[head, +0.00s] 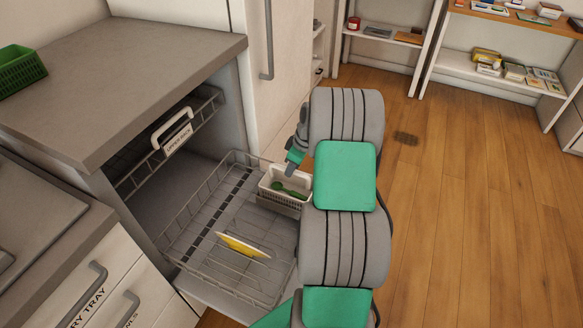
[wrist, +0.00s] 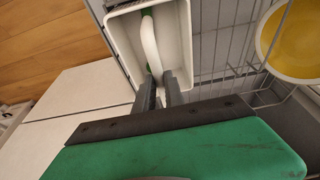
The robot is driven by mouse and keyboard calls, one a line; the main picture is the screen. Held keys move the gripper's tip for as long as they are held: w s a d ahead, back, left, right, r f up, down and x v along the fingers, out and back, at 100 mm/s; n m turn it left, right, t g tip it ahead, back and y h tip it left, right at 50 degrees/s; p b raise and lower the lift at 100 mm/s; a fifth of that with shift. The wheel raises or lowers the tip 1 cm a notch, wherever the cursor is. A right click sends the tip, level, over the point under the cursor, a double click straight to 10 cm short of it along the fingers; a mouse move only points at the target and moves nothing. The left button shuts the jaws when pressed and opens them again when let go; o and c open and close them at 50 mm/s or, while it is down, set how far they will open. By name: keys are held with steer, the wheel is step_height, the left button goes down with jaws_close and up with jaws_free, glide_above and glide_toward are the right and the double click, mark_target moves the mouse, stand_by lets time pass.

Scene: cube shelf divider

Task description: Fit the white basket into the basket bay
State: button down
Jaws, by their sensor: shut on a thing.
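The white basket (head: 267,194) is at the right back corner of the pulled-out lower dishwasher rack (head: 205,204), with a green utensil (head: 289,191) inside. My gripper (head: 291,160) is at its back side. In the wrist view the basket (wrist: 119,45) shows from above, and my gripper's dark fingers (wrist: 160,88) are shut on its white handle (wrist: 149,44). The basket overlaps the rack's wire edge; I cannot tell whether it rests on the rack floor or hangs above it. The basket bay cannot be made out. My arm hides the rack's right side.
A yellow plate (head: 243,245) stands tilted in the rack and also shows in the wrist view (wrist: 292,40). The upper rack (head: 137,178) with its labelled handle sits under the counter (head: 120,80). A green crate (head: 19,70) is on the counter. Wooden floor (head: 470,200) is open at right.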

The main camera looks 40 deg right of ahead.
steer(key=shift+f, duration=0.25)
steer(key=c, duration=1.3)
jaws_free()
steer(key=shift+c, duration=0.2)
steer(key=shift+r, duration=0.15)
steer(key=p+v, duration=0.3)
steer(key=v, duration=0.2)
